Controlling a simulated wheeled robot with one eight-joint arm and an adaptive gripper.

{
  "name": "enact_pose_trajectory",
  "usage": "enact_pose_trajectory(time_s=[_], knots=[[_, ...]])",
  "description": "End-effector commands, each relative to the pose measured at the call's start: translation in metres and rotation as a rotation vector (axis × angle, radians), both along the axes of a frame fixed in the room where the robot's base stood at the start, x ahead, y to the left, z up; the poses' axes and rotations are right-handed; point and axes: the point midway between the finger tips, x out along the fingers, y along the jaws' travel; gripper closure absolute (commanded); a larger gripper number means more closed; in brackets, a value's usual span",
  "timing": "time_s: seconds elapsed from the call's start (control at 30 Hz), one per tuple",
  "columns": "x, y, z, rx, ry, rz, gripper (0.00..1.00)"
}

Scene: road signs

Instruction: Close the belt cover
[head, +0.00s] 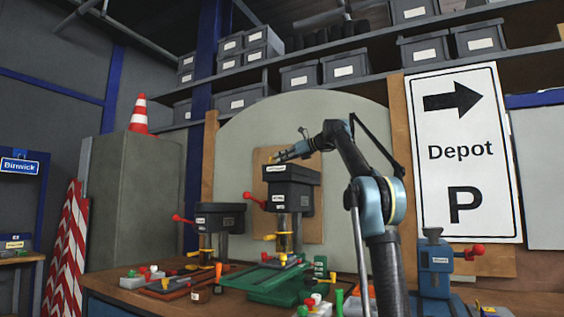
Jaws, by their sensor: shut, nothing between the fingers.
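A green-based drill press (290,198) stands on the workbench near the middle of the head view. Its dark top housing, which looks like the belt cover (290,174), sits above the labelled drill head. I cannot tell whether the cover is fully down or partly raised. My gripper (279,157) is just above the housing's top, at its left and middle, with its fingers pointing left. It is shut and holds nothing. Whether it touches the cover is unclear.
A smaller dark drill press (220,209) stands to the left, and a blue machine (433,262) to the right. The wooden workbench (240,300) carries several small tools and control boxes. A Depot sign (463,155) leans behind on the right. Shelves with grey bins run above.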

Motion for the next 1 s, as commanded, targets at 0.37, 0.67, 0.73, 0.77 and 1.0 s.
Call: enact_pose_trajectory(time_s=[0.37,0.67,0.73,0.77,1.0], knots=[[0.000,0.000,0.000,0.000,0.000,0.000,1.00],[-0.011,-0.029,0.008,0.000,0.000,-0.004,1.00],[-0.016,-0.041,0.011,0.000,0.000,-0.003,1.00],[-0.018,-0.047,0.013,0.000,0.001,-0.004,1.00],[-0.033,-0.085,0.023,0.000,0.000,-0.003,1.00]])
